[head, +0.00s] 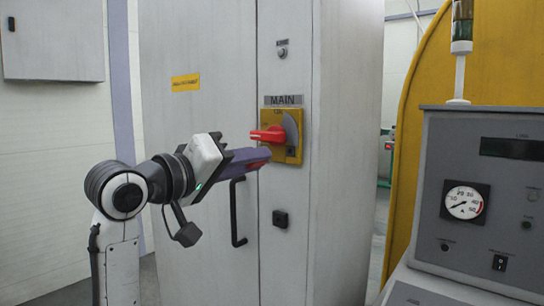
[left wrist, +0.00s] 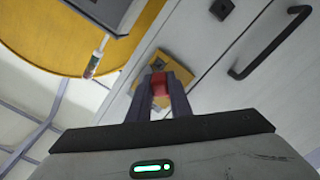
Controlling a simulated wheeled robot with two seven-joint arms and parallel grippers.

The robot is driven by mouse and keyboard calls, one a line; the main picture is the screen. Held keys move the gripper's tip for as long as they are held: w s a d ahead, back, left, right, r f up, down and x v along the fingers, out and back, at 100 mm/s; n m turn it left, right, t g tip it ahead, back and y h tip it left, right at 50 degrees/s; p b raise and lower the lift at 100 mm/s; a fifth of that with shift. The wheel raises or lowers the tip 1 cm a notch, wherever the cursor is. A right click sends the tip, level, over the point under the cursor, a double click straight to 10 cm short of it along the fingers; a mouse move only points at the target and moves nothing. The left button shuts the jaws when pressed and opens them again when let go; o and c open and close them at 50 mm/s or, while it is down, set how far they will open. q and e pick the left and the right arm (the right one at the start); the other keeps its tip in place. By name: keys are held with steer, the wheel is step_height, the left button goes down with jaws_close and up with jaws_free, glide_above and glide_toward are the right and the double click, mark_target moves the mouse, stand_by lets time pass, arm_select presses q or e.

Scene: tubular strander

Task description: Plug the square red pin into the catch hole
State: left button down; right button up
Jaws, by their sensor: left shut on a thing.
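My left gripper (head: 260,160) is shut on the square red pin (head: 258,165), which shows only in part between the fingertips. In the left wrist view the pin (left wrist: 159,85) is a red block between the two dark fingers. The fingertips are just in front of and below the red switch handle (head: 268,134) on the yellow plate (head: 272,119). The handle lies level, pointing left. In the wrist view the yellow plate (left wrist: 143,68) lies beyond the pin. My right gripper is not in view.
The plate is on a grey cabinet (head: 340,200) under a MAIN label (head: 283,100). A black door handle (head: 236,215) and a black lock (head: 280,218) are below. A grey console (head: 465,245) with a gauge stands at right.

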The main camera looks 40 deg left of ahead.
arm_select(q)
steer(key=shift+w, duration=0.3)
steer(key=shift+s+r, duration=0.15)
steer(key=shift+s, duration=0.25)
steer(key=shift+r+p, duration=0.1)
steer(key=shift+p, duration=0.3)
steer(key=shift+w+d+p, duration=0.1)
steer(key=shift+w+p, duration=0.65)
steer(key=shift+w, duration=1.15)
steer(key=shift+w+d+p, duration=0.1)
steer(key=shift+w+p, duration=0.3)
steer(key=shift+w, duration=0.7)
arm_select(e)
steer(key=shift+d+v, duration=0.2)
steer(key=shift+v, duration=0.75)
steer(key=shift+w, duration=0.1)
arm_select(q)
steer(key=shift+p, duration=0.85)
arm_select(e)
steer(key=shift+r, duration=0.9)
arm_select(q)
steer(key=shift+w+d+p, duration=0.1)
steer(key=shift+w+p, duration=0.35)
steer(key=shift+w, duration=0.65)
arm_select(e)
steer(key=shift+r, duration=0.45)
